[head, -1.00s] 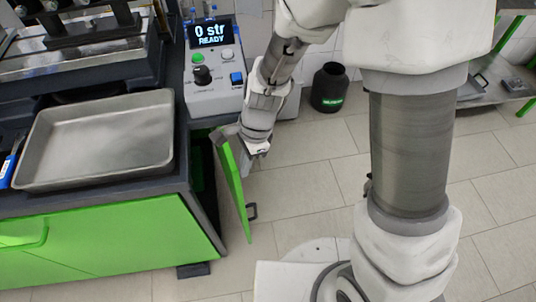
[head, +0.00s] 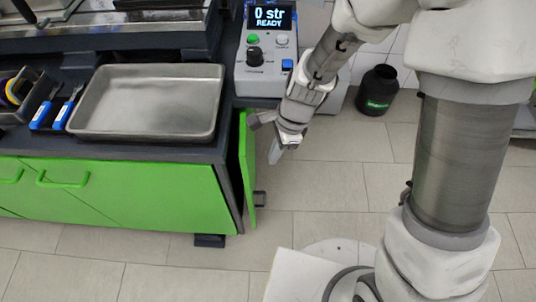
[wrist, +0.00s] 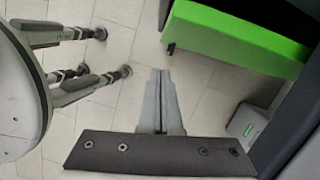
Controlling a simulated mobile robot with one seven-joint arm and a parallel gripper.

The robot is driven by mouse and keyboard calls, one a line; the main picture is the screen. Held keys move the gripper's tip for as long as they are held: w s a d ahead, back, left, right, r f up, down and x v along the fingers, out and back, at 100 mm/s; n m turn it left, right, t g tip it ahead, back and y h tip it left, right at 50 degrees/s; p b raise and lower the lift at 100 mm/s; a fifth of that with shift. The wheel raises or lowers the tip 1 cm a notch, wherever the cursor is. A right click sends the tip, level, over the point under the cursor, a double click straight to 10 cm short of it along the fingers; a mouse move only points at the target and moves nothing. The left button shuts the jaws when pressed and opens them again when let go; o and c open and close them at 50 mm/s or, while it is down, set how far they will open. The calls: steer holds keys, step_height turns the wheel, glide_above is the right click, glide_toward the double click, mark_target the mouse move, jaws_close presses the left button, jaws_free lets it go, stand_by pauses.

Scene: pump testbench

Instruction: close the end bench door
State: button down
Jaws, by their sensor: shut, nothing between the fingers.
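The end bench door (head: 250,172) is a narrow green panel at the right end of the bench. It stands ajar, with a dark gap between it and the bench side. A small dark handle (head: 260,199) sticks out low on it. My gripper (head: 276,156) is just right of the door's upper part, pointing down, shut and empty. Whether it touches the door I cannot tell. In the wrist view the fingers (wrist: 160,72) are together over bare floor. A green panel (wrist: 235,38) shows at the upper right there; I cannot tell if it is the door.
The bench has green front doors (head: 130,190) and carries a metal tray (head: 150,103) and a control box (head: 265,60) reading "0 str READY". A black canister (head: 378,90) stands on the floor behind. Floor right of the door is open up to my base.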

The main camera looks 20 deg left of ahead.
steer(key=d+p+v, duration=0.2)
steer(key=p+v, duration=0.1)
steer(key=v, duration=0.7)
steer(key=w+f+m+g+y+b, duration=0.1)
steer(key=w+f+m+y+b, duration=0.15)
steer(key=w+f+y, duration=0.35)
steer(key=a+r+b+x, duration=0.1)
steer(key=b+x, duration=0.3)
steer(key=x, duration=0.8)
steer(key=shift+s+a+r, duration=0.25)
steer(key=shift+r, duration=0.05)
steer(key=shift+a+n, duration=0.1)
steer(key=shift+n, duration=0.15)
